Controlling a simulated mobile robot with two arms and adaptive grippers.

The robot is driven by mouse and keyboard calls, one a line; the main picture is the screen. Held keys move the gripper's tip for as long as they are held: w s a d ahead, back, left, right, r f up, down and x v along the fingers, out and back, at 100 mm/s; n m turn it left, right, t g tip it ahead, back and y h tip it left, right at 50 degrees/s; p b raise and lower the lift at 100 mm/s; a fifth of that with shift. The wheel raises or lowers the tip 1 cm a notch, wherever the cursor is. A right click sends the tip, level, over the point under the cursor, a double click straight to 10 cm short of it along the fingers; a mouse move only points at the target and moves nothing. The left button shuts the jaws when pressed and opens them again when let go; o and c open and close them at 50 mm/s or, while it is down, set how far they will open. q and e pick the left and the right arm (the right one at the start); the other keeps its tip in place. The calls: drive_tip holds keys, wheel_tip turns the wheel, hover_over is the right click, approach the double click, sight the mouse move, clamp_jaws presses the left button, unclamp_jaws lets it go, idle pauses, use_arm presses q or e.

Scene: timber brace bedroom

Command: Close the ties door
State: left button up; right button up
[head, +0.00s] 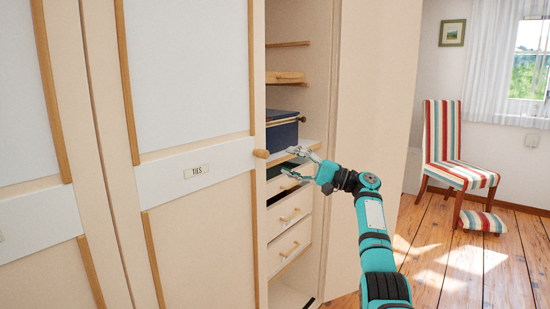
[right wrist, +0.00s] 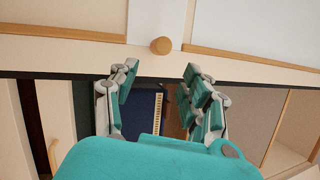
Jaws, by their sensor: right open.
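A cream wardrobe door (head: 200,230) with a white band carries a small label (head: 196,171); its lettering is too small to read surely. Its round wooden knob (head: 261,154) sits at the right edge, beside an open compartment. The knob also shows in the right wrist view (right wrist: 161,46), at top centre. My right gripper (head: 287,162) is open and empty in front of the compartment, just right of the knob. In the right wrist view its spread fingers (right wrist: 158,85) point toward the knob, which lies beyond the fingertips. My left gripper is not in view.
The open compartment holds shelves, a dark blue box (head: 282,132) and drawers (head: 289,212) with wooden handles. A tall cream panel (head: 375,110) stands right of it.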

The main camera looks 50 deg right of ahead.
drive_tip(key=v, duration=0.4)
drive_tip(key=shift+w, duration=0.1)
idle(0.4)
